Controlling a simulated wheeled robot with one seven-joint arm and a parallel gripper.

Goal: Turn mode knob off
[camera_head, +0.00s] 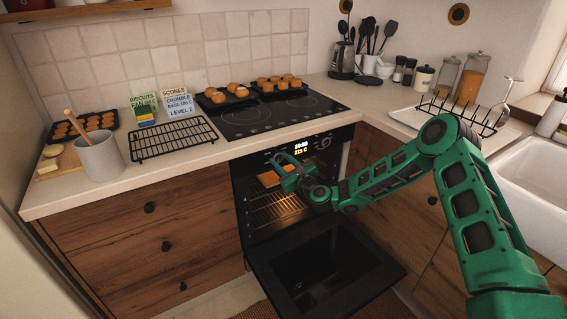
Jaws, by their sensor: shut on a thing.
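The oven (345,135) is built in under the counter, with a black front panel and a lit display (300,149). One round knob (326,142) shows on the panel right of the display. My green gripper (279,160) reaches in from the right to the panel's left end, just left of the display. It is shut on the mode knob there, and its fingers hide that knob, so its setting cannot be read. The oven door (325,265) hangs open, and the lit inside shows a rack (277,208) and an orange-brown tray (268,180) partly behind my gripper.
Two dark trays of buns (240,88) (283,81) stand on the black cooktop (262,124). A wire rack (172,138), recipe cards (178,104) and a utensil crock (100,160) stand on the left counter. The open door fills the floor space before the oven.

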